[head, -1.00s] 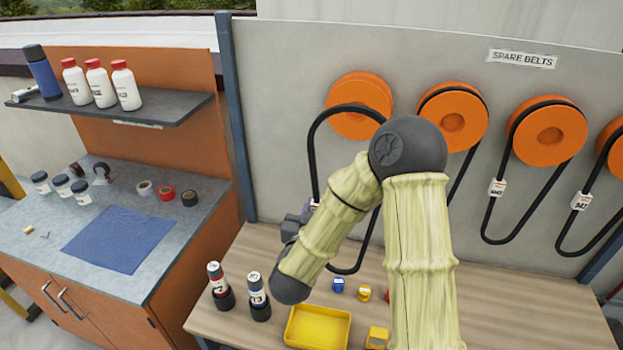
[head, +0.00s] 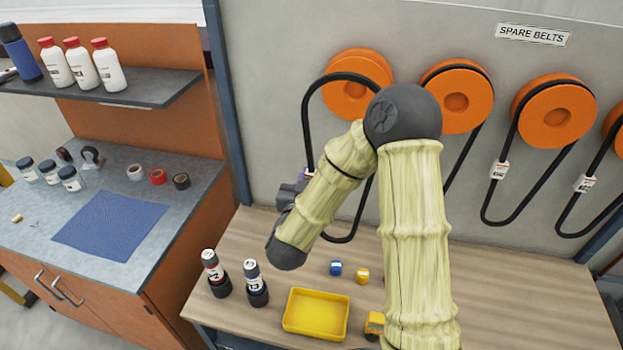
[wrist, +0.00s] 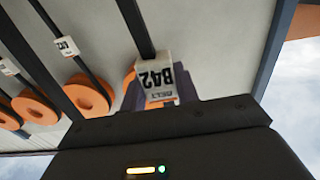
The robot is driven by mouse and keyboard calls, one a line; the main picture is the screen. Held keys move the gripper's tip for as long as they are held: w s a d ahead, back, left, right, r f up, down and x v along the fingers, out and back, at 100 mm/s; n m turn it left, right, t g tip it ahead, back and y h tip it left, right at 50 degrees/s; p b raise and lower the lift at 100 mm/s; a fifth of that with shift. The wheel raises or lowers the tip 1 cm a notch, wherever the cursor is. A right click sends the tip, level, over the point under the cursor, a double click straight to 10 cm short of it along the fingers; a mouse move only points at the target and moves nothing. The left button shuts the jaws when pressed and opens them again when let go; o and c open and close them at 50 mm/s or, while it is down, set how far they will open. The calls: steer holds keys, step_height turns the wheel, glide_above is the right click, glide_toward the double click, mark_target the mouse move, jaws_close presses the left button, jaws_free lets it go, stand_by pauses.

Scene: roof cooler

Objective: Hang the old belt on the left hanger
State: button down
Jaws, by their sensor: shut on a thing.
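The old belt (head: 306,118) is a black loop hanging upright in front of the left hanger (head: 357,107), an orange disc on the grey panel. The belt's top arc crosses the upper part of the disc's face; I cannot tell whether it touches. My gripper (wrist: 152,88) is shut on the belt at its white tag (wrist: 155,76), marked B42, which reads upside down in the wrist view. In the head view my arm hides the fingertips and part of the belt's right side. The belt's lower bend (head: 340,238) hangs just above the bench.
Other orange hangers (head: 456,100) to the right carry tagged belts. The wooden bench (head: 540,310) below holds a yellow tray (head: 316,314), two dark bottles (head: 216,275) and small blue and yellow pieces. A side counter with a blue mat (head: 110,224) and a shelf (head: 130,92) stand at the left.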

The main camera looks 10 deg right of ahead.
steer(key=p+x, duration=0.3)
steer(key=x, duration=1.1)
steer(key=shift+w+f, duration=0.3)
steer(key=shift+d, duration=0.15)
steer(key=shift+b, duration=0.4)
stand_by(1.7)
steer(key=shift+b+x, duration=0.55)
steer(key=shift+x, duration=1.65)
stand_by(1.8)
